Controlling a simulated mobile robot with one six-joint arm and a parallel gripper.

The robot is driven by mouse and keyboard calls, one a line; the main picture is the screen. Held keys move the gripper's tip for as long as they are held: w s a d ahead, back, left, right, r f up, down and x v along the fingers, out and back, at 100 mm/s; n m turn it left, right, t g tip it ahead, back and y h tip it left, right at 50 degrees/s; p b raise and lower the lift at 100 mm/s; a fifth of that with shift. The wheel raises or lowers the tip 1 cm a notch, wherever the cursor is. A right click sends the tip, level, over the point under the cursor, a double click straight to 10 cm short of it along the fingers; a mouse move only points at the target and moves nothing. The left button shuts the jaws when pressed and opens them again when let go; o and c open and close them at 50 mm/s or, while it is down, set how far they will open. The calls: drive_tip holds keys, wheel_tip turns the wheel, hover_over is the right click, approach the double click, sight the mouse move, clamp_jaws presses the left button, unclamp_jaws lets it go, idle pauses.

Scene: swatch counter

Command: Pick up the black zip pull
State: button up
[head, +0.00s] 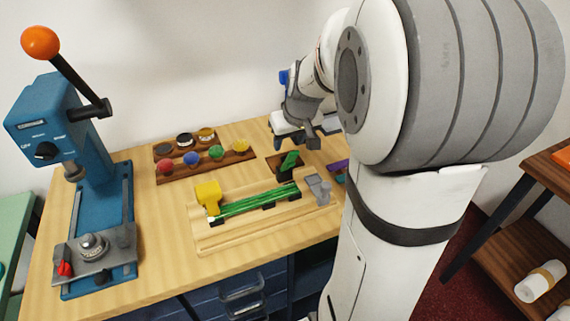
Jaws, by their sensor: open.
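I cannot pick out the black zip pull for certain. Small black pieces (268,206) sit along the green zip strips (258,200), too small to tell apart. The strips lie on a pale wooden board (225,239) between a yellow clamp (208,196) and a grey clamp (319,188). A dark block (283,172) holding a green piece (290,161) stands just behind the board. My gripper (297,137) is open above the back right of the counter, behind that block. Nothing shows between its fingers; my arm hides part of the counter's right side.
A blue press (92,150) with an orange knob (40,42) stands at the left. A brown rack (201,167) of several coloured round pieces lies at the back. A purple piece (338,166) shows beside my arm. A brown shelf (525,215) stands at the far right.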

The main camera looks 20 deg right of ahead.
drive_tip(key=x, duration=0.8)
drive_tip(key=shift+w+d, duration=0.15)
drive_tip(key=shift+r, duration=0.1)
clamp_jaws()
